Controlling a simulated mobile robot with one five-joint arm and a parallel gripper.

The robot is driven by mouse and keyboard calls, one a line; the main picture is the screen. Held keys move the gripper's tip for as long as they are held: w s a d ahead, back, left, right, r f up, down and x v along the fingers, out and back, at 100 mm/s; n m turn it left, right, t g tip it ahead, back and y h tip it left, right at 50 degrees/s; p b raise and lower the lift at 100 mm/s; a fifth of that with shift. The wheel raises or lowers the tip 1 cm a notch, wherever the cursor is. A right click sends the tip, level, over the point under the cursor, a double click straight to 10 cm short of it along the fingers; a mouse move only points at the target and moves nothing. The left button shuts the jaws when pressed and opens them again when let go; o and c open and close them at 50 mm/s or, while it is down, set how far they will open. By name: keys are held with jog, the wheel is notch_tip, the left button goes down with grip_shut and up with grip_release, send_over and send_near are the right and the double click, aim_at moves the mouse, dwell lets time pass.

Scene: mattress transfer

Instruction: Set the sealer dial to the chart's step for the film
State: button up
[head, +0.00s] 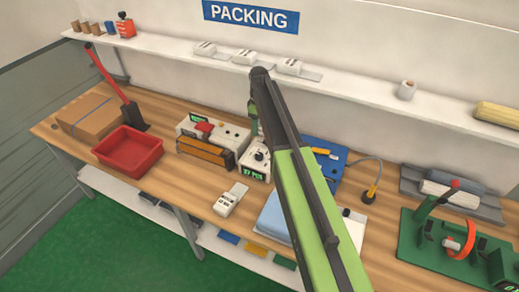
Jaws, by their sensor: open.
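A white box-shaped unit (256,158) on the bench has a dark round knob (259,155) on top and a green-lit display on its front that seems to read "87 PCS". To its left is a longer white unit (222,130) with a red part, a small green display and an orange-brown bar in front; it may be the sealer. Any dial setting is too small to read. I cannot pick out the chart or the film with certainty. My gripper (253,127) hangs open behind my raised arm, close above or behind the knobbed unit; its fingertips are hardly visible.
A red tray (130,149), a cardboard box (88,114) and a red-handled tool (112,82) stand at the left. A small white device (230,199) sits near the front edge. A lamp-like stalk (371,190) and a green fixture (420,243) are at the right. A shelf (350,82) runs behind.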

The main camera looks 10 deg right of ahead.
aim_at(259, 154)
notch_tip(259, 154, down, 18)
jog(key=b, duration=1.7)
jog(key=shift+d+r, duration=0.1)
jog(key=shift+r, duration=0.15)
jog(key=shift+r, duration=0.15)
jog(key=shift+c, duration=0.2)
grip_shut()
